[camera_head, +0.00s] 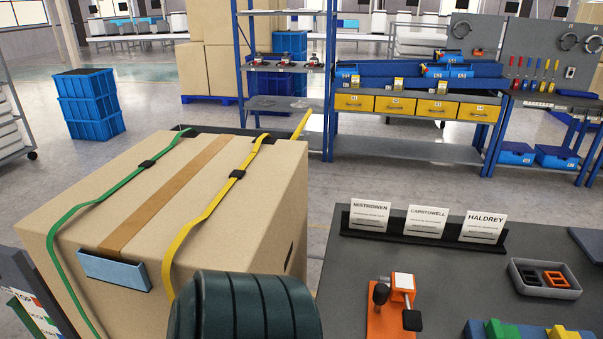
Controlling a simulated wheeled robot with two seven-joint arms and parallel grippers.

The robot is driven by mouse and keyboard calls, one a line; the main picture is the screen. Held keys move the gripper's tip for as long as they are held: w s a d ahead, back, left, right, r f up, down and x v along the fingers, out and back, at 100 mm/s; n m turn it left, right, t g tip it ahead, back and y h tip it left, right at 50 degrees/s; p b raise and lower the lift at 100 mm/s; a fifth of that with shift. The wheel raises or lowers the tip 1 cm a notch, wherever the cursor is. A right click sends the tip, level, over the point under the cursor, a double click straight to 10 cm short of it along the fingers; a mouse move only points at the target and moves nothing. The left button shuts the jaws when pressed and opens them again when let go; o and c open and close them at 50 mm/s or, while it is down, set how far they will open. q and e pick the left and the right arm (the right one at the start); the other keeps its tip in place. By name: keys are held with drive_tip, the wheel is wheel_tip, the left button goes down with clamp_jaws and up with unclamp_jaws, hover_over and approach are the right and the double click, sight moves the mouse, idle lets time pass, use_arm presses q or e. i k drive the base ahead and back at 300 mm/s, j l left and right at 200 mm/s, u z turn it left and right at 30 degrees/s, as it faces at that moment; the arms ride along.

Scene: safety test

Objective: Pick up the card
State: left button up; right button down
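Three white cards stand side by side in a black holder (425,239) along the back of a dark grey table. The left card (369,216) seems to read "NISTROWEN". The middle card (427,222) seems to read "CAPSTOWELL". The right card (483,227) reads "HALDREY". Smaller print below each name is too small to read. All three lean back slightly and are unobstructed. Neither of my grippers shows in the head view, so nothing is seen touching the cards.
A large cardboard box (230,240) with green and yellow straps stands left of the table (545,240). On the table are an orange clamp-like device (392,308), a grey tray (545,292) with small parts, and colored blocks (500,330). Bare tabletop lies before the cards.

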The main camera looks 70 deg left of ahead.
sight(367, 215)
drive_tip(key=u, duration=1.9)
drive_tip(key=k+l+u, duration=0.2)
